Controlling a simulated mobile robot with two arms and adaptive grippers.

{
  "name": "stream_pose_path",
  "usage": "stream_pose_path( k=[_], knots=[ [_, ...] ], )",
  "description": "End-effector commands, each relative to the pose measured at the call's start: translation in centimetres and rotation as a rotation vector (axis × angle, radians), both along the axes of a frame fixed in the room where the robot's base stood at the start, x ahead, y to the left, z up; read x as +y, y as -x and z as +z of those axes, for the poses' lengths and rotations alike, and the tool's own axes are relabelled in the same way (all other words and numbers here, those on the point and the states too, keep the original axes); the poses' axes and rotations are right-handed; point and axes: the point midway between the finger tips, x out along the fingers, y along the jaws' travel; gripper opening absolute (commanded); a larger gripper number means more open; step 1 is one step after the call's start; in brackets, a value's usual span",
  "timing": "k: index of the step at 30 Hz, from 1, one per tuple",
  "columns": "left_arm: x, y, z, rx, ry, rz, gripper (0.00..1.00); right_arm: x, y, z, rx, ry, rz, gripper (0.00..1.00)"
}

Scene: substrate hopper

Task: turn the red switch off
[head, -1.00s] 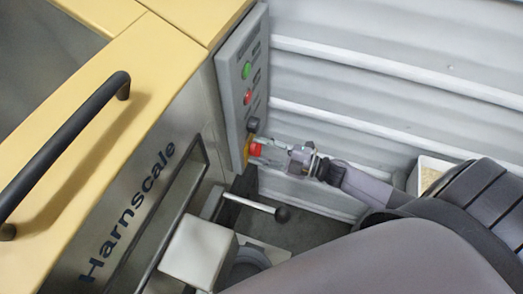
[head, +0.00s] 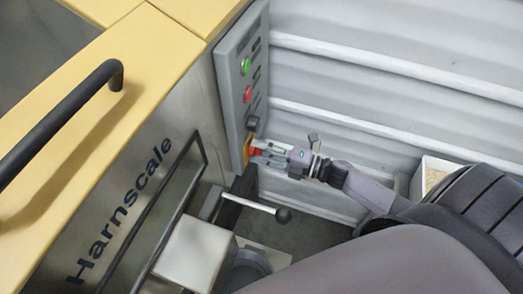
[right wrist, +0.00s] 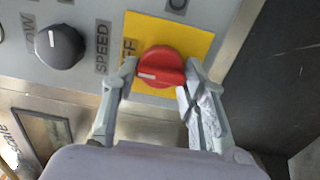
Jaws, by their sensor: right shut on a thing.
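The red switch (right wrist: 162,66) is a round knob on a yellow plate (right wrist: 198,35) at the low end of the grey control panel (head: 236,95). In the right wrist view its white mark points left, toward partly covered lettering that ends in "FF". My right gripper (right wrist: 161,68) has a finger on each side of the knob and is shut on it. My left gripper is not in view.
A black speed knob (right wrist: 60,46) sits beside the yellow plate. Green (head: 246,66) and red (head: 248,93) buttons are higher on the panel. A lever with a black ball (head: 283,215) sticks out below my gripper. A corrugated wall (head: 390,60) stands behind.

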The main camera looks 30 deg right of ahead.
Motion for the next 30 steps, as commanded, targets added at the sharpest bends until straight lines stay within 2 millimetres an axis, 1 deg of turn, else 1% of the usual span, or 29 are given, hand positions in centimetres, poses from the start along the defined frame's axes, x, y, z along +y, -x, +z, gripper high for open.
stream_pose_path(
  k=[10, 11, 19, 30],
  knots=[
    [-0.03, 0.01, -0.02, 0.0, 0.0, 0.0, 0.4, 0.0, 0.07, -0.13, -0.001, 0.006, 0.001, 0.12],
    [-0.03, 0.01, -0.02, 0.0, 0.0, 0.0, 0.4, 0.0, 0.07, -0.14, -0.001, 0.006, 0.001, 0.41],
    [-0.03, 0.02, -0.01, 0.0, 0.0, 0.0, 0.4, 0.01, 0.03, -0.07, -0.001, 0.004, 0.001, 0.59],
    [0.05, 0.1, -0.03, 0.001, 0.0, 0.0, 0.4, -0.25, 0.28, -0.06, -0.001, 0.004, 0.0, 0.6]
  ],
)
